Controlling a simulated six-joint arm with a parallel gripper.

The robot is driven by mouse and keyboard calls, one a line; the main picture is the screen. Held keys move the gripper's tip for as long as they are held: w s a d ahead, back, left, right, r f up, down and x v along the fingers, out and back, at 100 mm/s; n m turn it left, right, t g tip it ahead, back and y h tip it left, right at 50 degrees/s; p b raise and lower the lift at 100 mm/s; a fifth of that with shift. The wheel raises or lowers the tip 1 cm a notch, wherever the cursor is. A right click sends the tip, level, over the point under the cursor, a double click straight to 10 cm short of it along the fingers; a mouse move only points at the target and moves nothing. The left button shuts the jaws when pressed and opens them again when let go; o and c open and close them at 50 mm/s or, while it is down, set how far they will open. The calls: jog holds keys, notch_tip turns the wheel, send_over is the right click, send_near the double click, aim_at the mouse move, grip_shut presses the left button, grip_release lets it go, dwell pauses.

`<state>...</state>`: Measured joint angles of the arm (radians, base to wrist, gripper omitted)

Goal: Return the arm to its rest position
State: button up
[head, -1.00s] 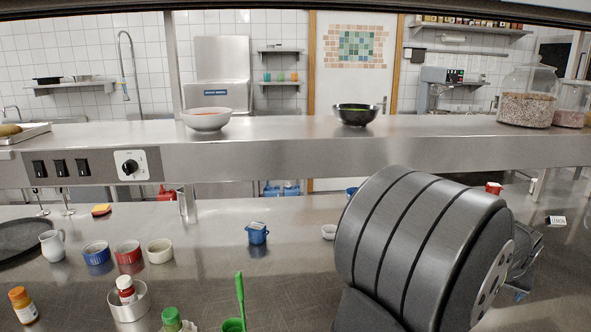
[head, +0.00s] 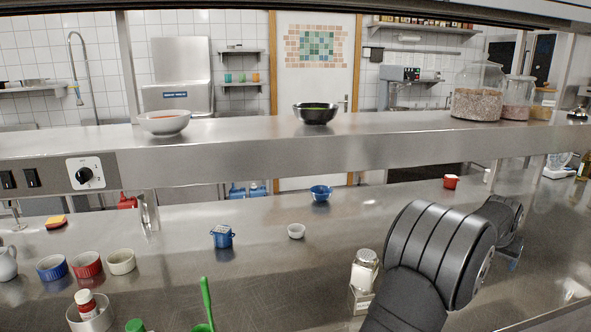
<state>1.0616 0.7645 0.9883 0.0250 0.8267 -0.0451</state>
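My arm rises from the bottom edge at the right in the head view. Its thick dark, ribbed links cover part of the counter. My gripper (head: 514,262) is mostly hidden behind these links. Only a small bluish part shows low at the far side, over the counter. The fingertips cannot be made out, so I cannot tell whether it is open or holds anything.
A glass shaker (head: 365,270) in a metal holder stands close left of my arm. A white ramekin (head: 297,231), blue pots (head: 222,237) and a red pot (head: 451,181) stand farther off. The steel shelf (head: 250,160) runs across behind. The counter right of my arm looks largely clear.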

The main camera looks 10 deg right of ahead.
jog(key=d+f+m, duration=0.1)
jog(key=d+f, duration=0.1)
jog(key=d, duration=0.6)
jog(key=shift+f+m+g+h, duration=0.3)
jog(key=shift+g+h, duration=0.1)
jog(key=shift+a, duration=0.15)
jog(key=s+a+r+n+t+y, duration=0.1)
jog(key=a+r+n, duration=0.2)
jog(key=a, duration=1.2)
jog(key=shift+s+a+r+t, duration=0.15)
jog(key=shift+a+r+t, duration=0.15)
jog(key=shift+r, duration=0.1)
jog(key=shift+d, duration=0.1)
